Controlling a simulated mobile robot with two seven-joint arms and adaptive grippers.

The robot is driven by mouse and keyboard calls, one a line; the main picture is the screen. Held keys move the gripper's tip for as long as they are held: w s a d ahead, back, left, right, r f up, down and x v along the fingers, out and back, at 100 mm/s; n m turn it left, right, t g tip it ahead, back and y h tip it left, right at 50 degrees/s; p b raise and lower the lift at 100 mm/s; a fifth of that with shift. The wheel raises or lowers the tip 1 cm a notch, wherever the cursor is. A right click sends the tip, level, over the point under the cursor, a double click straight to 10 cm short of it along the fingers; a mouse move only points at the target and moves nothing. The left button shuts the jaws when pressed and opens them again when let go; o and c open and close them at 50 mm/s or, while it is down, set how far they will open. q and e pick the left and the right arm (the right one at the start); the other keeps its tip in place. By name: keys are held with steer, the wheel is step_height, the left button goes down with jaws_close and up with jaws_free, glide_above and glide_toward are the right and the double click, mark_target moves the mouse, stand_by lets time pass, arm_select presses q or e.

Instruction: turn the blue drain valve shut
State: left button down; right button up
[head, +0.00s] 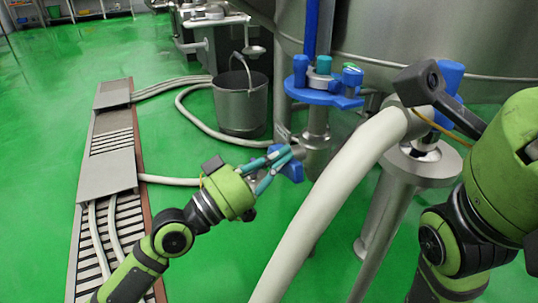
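The blue drain valve (292,170) shows as a blue handle at the middle, low on the steel pipe below the tank. My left gripper (283,160) is at this handle, with its teal fingers reaching in from the left and overlapping it. The fingertips lie close together there, and I cannot tell whether they grip the handle or only stand beside it. My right arm fills the right edge.
A large steel tank (420,40) stands behind. A thick pale hose (335,205) crosses in front, right of my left gripper. A blue clamp plate (322,95) sits above the valve. A steel bucket (240,108) and a floor drain grate (110,180) are to the left, with green floor around.

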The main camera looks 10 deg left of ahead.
arm_select(q)
steer(key=shift+s+d+f, duration=0.2)
steer(key=shift+s+f, duration=0.1)
steer(key=shift+f, duration=0.2)
stand_by(0.6)
